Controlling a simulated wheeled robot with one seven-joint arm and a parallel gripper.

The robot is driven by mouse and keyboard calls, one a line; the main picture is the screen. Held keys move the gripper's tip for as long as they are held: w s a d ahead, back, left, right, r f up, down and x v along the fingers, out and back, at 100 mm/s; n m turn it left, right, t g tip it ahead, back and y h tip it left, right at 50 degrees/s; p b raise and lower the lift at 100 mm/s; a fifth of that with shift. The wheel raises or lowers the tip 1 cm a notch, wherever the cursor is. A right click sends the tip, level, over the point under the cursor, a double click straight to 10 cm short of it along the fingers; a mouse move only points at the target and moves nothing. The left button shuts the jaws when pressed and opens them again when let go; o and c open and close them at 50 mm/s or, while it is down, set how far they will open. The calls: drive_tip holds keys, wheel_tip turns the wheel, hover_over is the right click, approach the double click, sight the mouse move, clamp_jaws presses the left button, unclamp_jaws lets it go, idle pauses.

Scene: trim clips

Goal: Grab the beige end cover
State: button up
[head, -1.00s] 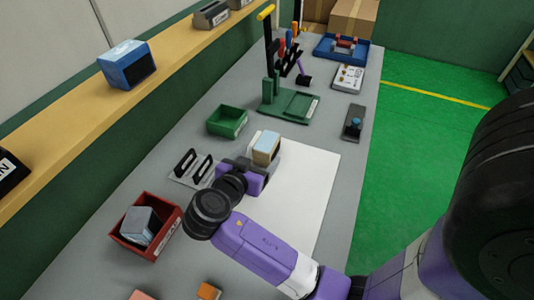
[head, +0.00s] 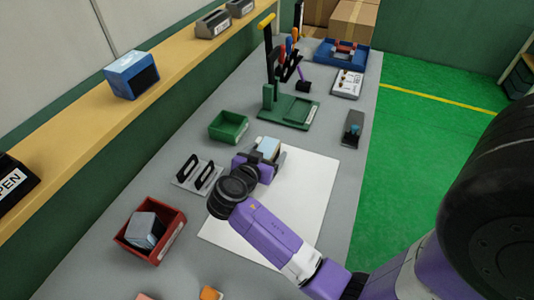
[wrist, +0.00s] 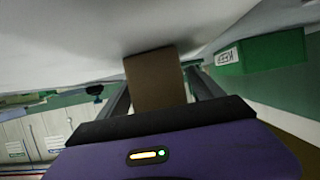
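The beige end cover (head: 268,147) is a small block with a pale blue top, near the upper left edge of the white sheet. In the wrist view a brownish block (wrist: 155,80), which appears to be this cover, stands between the fingers. My gripper (head: 266,157) is down at the cover, partly hiding it in the head view. In the wrist view my gripper (wrist: 160,82) is open, one finger on each side of the block. A narrow gap shows by the right finger; contact on the left is unclear.
A green press (head: 290,112) stands farther back. The white sheet (head: 310,190) is clear on the right.

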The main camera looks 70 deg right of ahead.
drive_tip(key=c, duration=1.4)
drive_tip(key=shift+c, duration=0.5)
drive_tip(key=shift+r, duration=0.15)
